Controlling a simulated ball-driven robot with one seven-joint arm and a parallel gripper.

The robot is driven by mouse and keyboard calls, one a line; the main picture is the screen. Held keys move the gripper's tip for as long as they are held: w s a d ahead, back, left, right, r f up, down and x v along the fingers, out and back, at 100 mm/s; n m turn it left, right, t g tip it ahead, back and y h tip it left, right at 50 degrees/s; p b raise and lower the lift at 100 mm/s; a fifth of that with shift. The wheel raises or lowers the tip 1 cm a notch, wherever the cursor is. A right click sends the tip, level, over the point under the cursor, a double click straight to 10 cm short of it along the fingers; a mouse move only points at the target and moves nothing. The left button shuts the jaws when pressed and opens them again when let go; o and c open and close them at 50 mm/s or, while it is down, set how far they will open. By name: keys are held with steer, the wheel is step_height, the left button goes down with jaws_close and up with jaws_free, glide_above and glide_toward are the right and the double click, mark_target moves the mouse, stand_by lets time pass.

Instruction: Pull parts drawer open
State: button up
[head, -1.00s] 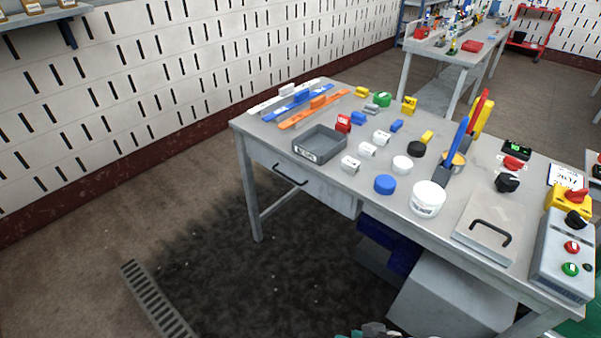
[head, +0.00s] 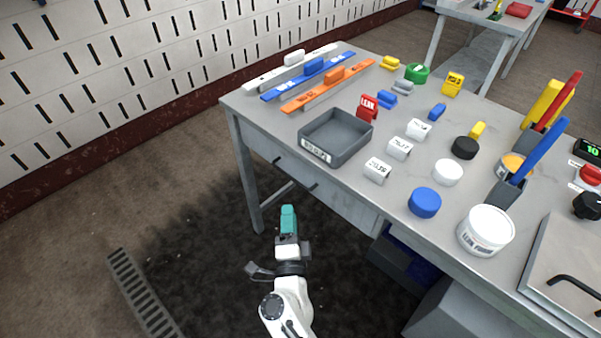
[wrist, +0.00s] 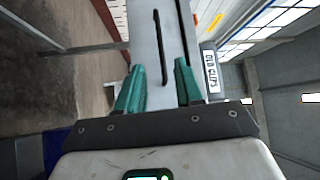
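The parts drawer (head: 345,207) is under the left end of the workbench, its front flush with the bench. Its dark bar handle (head: 313,187) shows partly in the head view. In the wrist view the handle (wrist: 162,45) is a dark bar on the pale drawer front (wrist: 146,25), running up the picture between my finger lines. My gripper (head: 288,218) is in front of and below the drawer in the head view. In the wrist view its two teal fingers (wrist: 160,83) are spread apart with nothing held. Contact with the handle cannot be told.
A grey labelled tray (head: 338,155) stands at the bench edge above the drawer. The workbench (head: 257,123) also carries several caps, blocks and a white tub (head: 485,230). A bench leg (head: 247,180) is left of my gripper. The floor to the left is open.

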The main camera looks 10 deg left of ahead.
steer(key=w+a+r+b, duration=0.1)
steer(key=w+b, duration=0.2)
steer(key=w, duration=0.8)
steer(key=shift+a+r, duration=0.15)
steer(key=shift+r, duration=0.05)
steer(key=shift+s, duration=0.1)
jaws_close()
